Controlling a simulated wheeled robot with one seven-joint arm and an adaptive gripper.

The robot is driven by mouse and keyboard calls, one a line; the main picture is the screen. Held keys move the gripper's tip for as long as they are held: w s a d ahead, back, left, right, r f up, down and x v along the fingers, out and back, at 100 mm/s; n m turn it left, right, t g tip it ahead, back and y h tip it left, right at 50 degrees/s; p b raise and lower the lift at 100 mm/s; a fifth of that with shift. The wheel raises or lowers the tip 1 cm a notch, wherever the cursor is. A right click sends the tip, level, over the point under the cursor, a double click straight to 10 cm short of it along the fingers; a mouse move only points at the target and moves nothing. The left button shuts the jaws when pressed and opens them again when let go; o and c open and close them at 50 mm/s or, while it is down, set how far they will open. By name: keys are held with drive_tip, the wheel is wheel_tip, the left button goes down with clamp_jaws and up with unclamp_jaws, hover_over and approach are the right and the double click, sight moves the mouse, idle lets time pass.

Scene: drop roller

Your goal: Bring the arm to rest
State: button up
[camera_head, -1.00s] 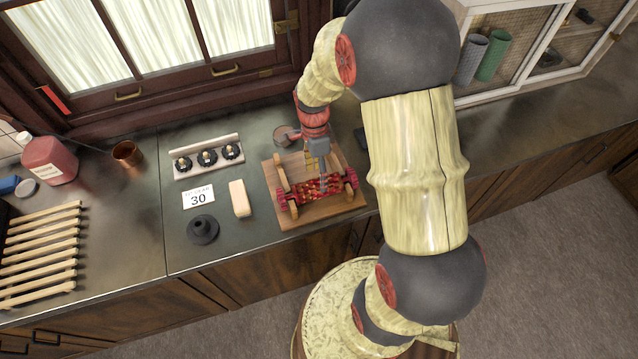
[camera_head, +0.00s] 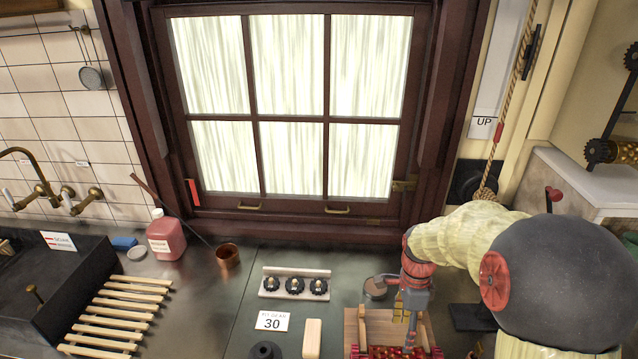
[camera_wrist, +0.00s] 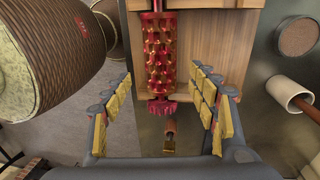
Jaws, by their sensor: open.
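My gripper (camera_head: 411,312) points down over the wooden stand (camera_head: 351,328) at the bottom of the head view. In the wrist view my gripper (camera_wrist: 163,80) is open, its yellow-padded fingers spread wide with nothing held between them. A red roller with gold studs (camera_wrist: 160,58) lies ahead of the fingers on the wooden stand (camera_wrist: 215,40), with a red toothed gear at its near end. The roller (camera_head: 392,352) shows only partly at the lower edge of the head view. My arm's pale and dark links reach in from the right.
A rack with several black gears (camera_head: 295,284), a card reading 30 (camera_head: 271,321), a pale block (camera_head: 312,338) and a black knob-like piece (camera_head: 265,350) lie left of the stand. A red bottle (camera_head: 166,238), copper cup (camera_head: 227,254) and slatted rack (camera_head: 118,315) are farther left. A window stands behind.

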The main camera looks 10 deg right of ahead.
drive_tip(key=shift+n, duration=0.9)
drive_tip(key=s+n, duration=0.1)
drive_tip(key=n, duration=0.1)
drive_tip(key=s+n, duration=0.1)
drive_tip(key=n, duration=0.1)
drive_tip(key=shift+s+a+f, duration=0.15)
drive_tip(key=shift+a+f, duration=0.05)
drive_tip(key=shift+a, duration=0.15)
drive_tip(key=s+a+r+n+t+b, duration=0.2)
drive_tip(key=s+a+r+n+t, duration=0.1)
drive_tip(key=s+a+r+n, duration=0.2)
drive_tip(key=s+a+r+n+t+b, duration=0.2)
drive_tip(key=s+a+r+n+t, duration=0.2)
drive_tip(key=r+n, duration=0.6)
drive_tip(key=s+a+r, duration=0.2)
drive_tip(key=a, duration=0.1)
drive_tip(key=shift+s+a+r+b, duration=0.15)
drive_tip(key=shift+s+b, duration=0.05)
drive_tip(key=shift+b, duration=0.15)
